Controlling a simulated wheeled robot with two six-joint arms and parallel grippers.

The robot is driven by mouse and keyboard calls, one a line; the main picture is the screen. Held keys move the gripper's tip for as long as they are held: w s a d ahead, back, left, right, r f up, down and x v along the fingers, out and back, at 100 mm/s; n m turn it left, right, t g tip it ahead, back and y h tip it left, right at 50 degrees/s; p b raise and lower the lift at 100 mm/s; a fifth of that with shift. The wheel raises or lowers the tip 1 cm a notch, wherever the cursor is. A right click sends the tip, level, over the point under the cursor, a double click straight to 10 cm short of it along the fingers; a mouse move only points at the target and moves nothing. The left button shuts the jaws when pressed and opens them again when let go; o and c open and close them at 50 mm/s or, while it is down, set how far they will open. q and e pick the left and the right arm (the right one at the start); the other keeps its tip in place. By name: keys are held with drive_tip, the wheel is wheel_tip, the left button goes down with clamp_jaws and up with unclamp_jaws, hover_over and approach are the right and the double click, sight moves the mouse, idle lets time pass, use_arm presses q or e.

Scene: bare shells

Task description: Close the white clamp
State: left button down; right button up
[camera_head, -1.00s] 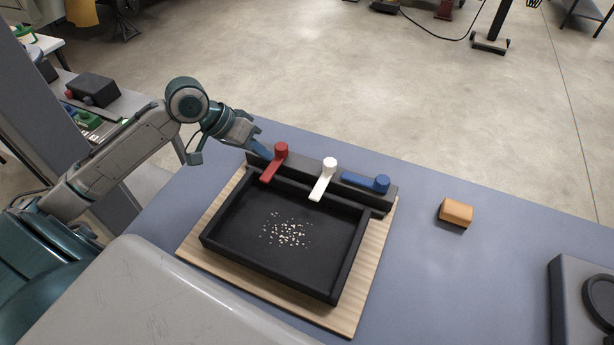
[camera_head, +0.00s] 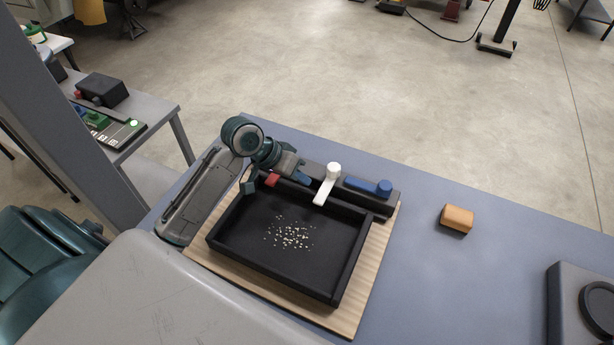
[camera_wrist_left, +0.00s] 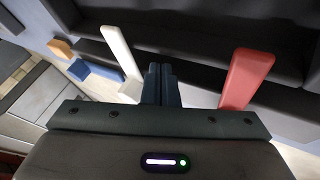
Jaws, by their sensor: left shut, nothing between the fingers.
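The white clamp (camera_head: 324,189) is on the dark bar at the tray's back edge. Its lever points forward over the tray's rim; it also shows in the left wrist view (camera_wrist_left: 119,48), left of the fingers. My left gripper (camera_head: 304,180) is shut and empty, between the red clamp (camera_head: 272,180) and the white clamp. In the left wrist view its fingertips (camera_wrist_left: 160,72) show a gap to the white lever. The red clamp's lever points forward too, and my gripper hides part of this clamp in the head view. The blue clamp's lever (camera_head: 362,185) lies along the bar.
The black tray (camera_head: 345,270) holds several small pale bits and sits on a wooden board (camera_head: 365,290). An orange block (camera_head: 457,217) lies on the table to the right. A dark box (camera_head: 575,300) stands at the right edge. The table between them is clear.

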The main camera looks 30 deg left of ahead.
sight(327, 183)
use_arm(q)
drive_tip(key=shift+d, duration=0.9)
drive_tip(key=shift+s+d+r+p, duration=0.15)
drive_tip(key=shift+d+p, duration=0.2)
drive_tip(key=shift+p, duration=0.5)
drive_tip(key=shift+d, duration=0.25)
drive_tip(key=shift+s+d, duration=0.1)
drive_tip(key=shift+f, duration=0.25)
